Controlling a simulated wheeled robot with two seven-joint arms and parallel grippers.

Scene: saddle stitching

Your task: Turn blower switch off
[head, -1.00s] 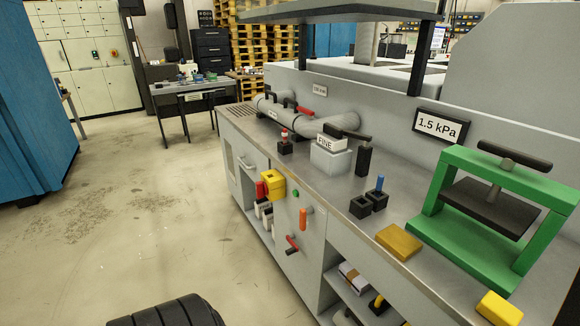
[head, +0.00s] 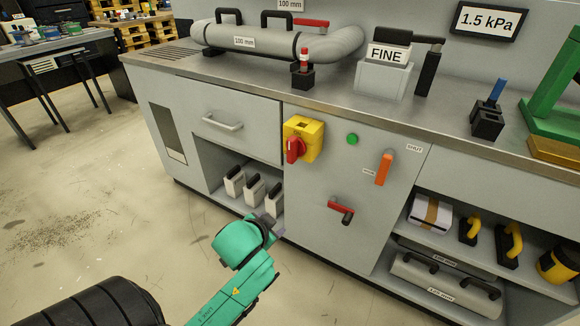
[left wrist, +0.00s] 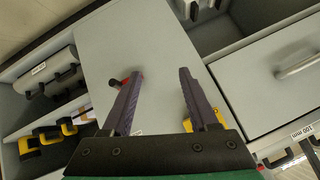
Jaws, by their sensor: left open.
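The yellow switch box (head: 304,133) with a red rotary knob (head: 294,149) is on the grey cabinet front, below the worktop edge. I take it to be the blower switch; no label on it is readable. My left gripper (head: 270,217) is below and left of it, in front of the cabinet, apart from it. In the left wrist view my left gripper (left wrist: 160,74) is open, with nothing between its fingers. There the yellow box (left wrist: 187,124) is mostly hidden behind the right-hand finger. My right gripper is not in view.
Beside the switch are a green button (head: 352,139), an orange handle (head: 383,169) and a red lever with a black knob (head: 341,212). A drawer handle (head: 222,122) protrudes at left. Shelves with tools (head: 470,231) are at right. The floor (head: 75,215) at left is clear.

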